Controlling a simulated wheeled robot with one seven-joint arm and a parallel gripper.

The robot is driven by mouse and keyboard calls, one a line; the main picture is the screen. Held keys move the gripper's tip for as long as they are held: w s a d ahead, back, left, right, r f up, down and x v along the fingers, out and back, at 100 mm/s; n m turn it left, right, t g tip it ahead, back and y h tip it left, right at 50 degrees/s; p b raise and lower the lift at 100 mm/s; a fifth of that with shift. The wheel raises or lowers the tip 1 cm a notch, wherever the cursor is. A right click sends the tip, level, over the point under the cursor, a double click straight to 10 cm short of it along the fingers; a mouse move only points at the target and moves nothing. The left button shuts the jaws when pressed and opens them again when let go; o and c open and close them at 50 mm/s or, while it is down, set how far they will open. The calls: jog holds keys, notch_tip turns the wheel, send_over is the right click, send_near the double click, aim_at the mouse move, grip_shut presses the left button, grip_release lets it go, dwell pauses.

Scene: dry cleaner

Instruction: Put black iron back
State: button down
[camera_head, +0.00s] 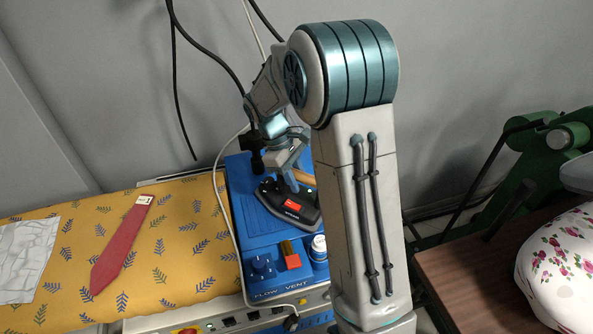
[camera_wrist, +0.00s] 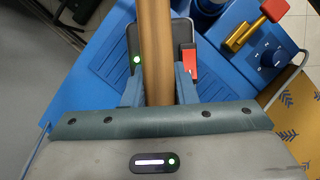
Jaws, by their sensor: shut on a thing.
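The black iron (camera_head: 291,203) is on or just over the blue iron stand (camera_head: 257,236) in the head view; I cannot tell whether its sole touches. My gripper (camera_head: 291,176) is shut on the handle. In the wrist view the handle (camera_wrist: 155,45) runs between the two fingers of my gripper (camera_wrist: 161,88), with the dark iron body (camera_wrist: 132,42) below it. My arm hides part of the iron and of the stand's right side.
A yellow patterned ironing board (camera_head: 180,250) at left bears a red tie (camera_head: 120,245) and a grey cloth (camera_head: 22,262). A red-capped brass part (camera_head: 291,257) and a small white can (camera_head: 318,247) are at the stand's front. Cables hang behind. A brown table (camera_head: 470,275) with floral fabric is right.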

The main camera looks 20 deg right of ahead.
dwell(0.3)
jog(key=c, duration=1.2)
grip_release()
jog(key=shift+s, duration=0.1)
jog(key=shift+o, duration=0.2)
jog(key=b+v, duration=0.1)
jog(key=v, duration=1)
jog(key=shift+r, duration=0.6)
jog(key=s+d+f+m+t+y, duration=0.1)
jog(key=s+m+t+y, duration=0.2)
jog(key=s, duration=1.9)
jog(key=shift+s+d+f+m+t, duration=0.3)
jog(key=shift+m+t, duration=1.4)
jog(key=shift+m, duration=1.3)
jog(key=shift+r, duration=0.1)
